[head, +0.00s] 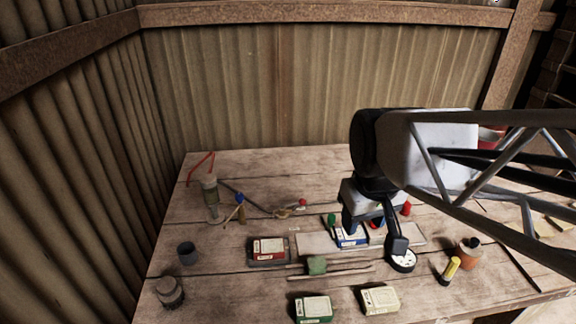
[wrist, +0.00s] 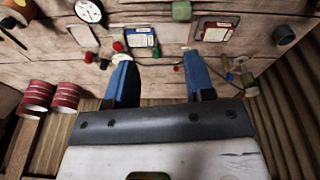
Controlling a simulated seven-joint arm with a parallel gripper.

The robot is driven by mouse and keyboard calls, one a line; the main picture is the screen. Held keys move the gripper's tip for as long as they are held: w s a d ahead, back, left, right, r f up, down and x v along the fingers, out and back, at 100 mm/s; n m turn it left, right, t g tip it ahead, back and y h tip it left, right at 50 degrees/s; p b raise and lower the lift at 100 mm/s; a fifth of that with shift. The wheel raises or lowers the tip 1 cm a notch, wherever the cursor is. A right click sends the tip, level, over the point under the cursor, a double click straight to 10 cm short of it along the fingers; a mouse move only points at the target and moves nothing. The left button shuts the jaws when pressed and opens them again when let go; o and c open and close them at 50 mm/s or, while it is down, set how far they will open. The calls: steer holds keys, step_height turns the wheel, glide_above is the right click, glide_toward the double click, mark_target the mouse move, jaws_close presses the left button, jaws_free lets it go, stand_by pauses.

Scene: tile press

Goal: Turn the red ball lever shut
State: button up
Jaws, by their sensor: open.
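A small red ball (head: 302,203) sits at the end of a short lever by a brass-coloured fitting (head: 283,213) on a dark hose, left of centre on the table. In the wrist view the red ball (wrist: 178,67) shows small, just left of the right fingertip. My gripper (head: 364,222) is open and empty, to the right of the red ball and apart from it, above the blue-labelled box (head: 350,237). Its two blue fingers (wrist: 157,62) are spread in the wrist view. The lever's exact angle is too small to tell.
A torch-like canister (head: 209,185) and a blue ball (head: 239,197) stand left of the lever. A green-topped piece (head: 331,220) and another red piece (head: 406,208) are near my gripper. A red-labelled box (head: 268,249) lies in front. The table behind the hose is clear.

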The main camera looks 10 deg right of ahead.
steer(key=w+a+f+n+g, duration=0.1)
steer(key=w+f+n, duration=0.3)
steer(key=w, duration=0.7)
steer(key=w+a+f+n+g, duration=0.1)
steer(key=w+f+n, duration=0.4)
steer(key=w, duration=0.6)
steer(key=w+a+f+n+g, duration=0.2)
steer(key=w+a+f+n, duration=0.1)
steer(key=w, duration=0.7)
step_height(320, 180, down, 2)
steer(key=shift+w+a+f+n, duration=0.15)
steer(key=shift+w+n, duration=0.25)
steer(key=shift+n, duration=0.5)
steer(key=shift+f, duration=0.1)
steer(key=shift+s+a+f, duration=0.1)
steer(key=shift+s+f, duration=0.15)
steer(key=shift+f, duration=1)
steer(key=shift+s+f, duration=0.25)
steer(key=shift+f, duration=1)
steer(key=shift+s+a+f, duration=0.1)
steer(key=shift+s+f, duration=0.15)
steer(key=shift+f, duration=1)
jaws_close()
